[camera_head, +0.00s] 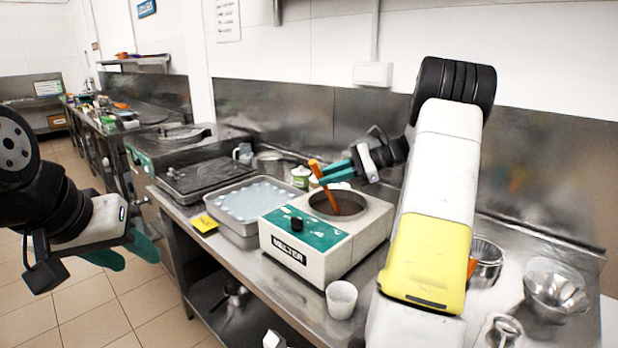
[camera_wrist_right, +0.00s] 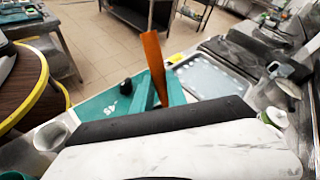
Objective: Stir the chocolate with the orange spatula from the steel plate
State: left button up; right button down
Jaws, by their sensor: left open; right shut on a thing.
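The orange spatula (camera_head: 322,184) is in my right gripper (camera_head: 338,175), which is shut on it above the melter (camera_head: 310,242). The spatula tilts, and its lower end reaches into the melter's round opening. The chocolate inside is barely visible, and I cannot tell whether the spatula touches it. In the right wrist view the spatula (camera_wrist_right: 154,66) stands up between the teal fingers (camera_wrist_right: 160,92). My left gripper (camera_head: 125,252) is open and empty at the left, over the floor, away from the counter. The steel plate cannot be made out clearly.
A steel tray with pale liquid (camera_head: 212,222) sits left of the melter. A white cup (camera_head: 341,299) stands in front of it. Steel bowls (camera_head: 555,290) are at the right. A yellow card (camera_head: 204,224) lies near the counter's left edge. The tiled floor at left is clear.

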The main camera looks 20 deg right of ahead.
jog(key=s+a+r, duration=0.2)
jog(key=a+r, duration=0.1)
jog(key=r, duration=0.3)
jog(key=shift+a+r, duration=0.25)
jog(key=shift+r, duration=0.1)
dwell(0.5)
dwell(0.7)
jog(key=shift+r, duration=2.5)
jog(key=shift+a, duration=0.1)
